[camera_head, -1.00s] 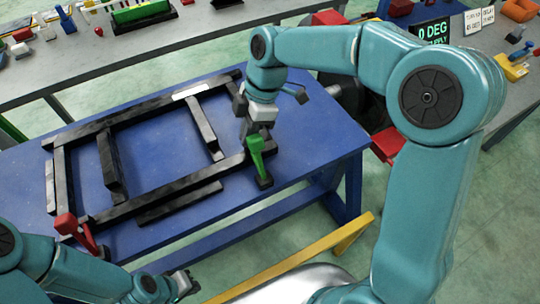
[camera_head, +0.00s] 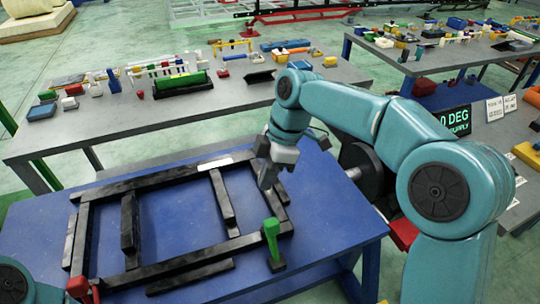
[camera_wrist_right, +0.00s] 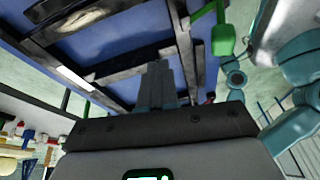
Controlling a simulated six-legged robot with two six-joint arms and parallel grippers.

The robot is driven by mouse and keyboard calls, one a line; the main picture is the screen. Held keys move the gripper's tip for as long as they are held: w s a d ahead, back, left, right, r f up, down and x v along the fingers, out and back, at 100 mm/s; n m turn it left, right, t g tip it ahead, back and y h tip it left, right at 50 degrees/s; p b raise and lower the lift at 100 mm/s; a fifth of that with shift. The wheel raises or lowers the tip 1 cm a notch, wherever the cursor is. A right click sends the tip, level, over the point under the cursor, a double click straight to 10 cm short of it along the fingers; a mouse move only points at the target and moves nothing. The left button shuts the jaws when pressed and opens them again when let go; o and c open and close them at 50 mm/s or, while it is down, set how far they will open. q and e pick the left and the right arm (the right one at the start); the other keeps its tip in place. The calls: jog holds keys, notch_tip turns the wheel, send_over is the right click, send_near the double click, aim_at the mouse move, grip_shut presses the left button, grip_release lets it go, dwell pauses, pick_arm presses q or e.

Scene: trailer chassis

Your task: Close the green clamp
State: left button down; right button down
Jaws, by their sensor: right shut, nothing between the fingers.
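The green clamp (camera_head: 272,241) is at the near right corner of the black chassis frame (camera_head: 190,259), its handle standing upright. In the right wrist view the green clamp (camera_wrist_right: 222,38) is at the upper right, beside the fingers. My right gripper (camera_head: 267,184) is shut and empty, fingers pointing down. It is behind the clamp, apart from it, near the frame's right end. In the right wrist view my shut fingers (camera_wrist_right: 156,82) are over the frame. My left gripper is out of view; only part of its arm shows at the lower left.
The frame lies on a blue table (camera_head: 335,225). A red clamp (camera_head: 80,288) is at its near left corner. A dark round part (camera_head: 362,172) stands by the table's right edge. A grey bench (camera_head: 120,120) with tools stands behind.

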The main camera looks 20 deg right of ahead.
jog(key=w+r, duration=0.1)
jog(key=w+d+r, duration=0.1)
jog(key=r, duration=0.1)
jog(key=shift+d+r, duration=0.2)
dwell(0.3)
jog(key=shift+w, duration=0.2)
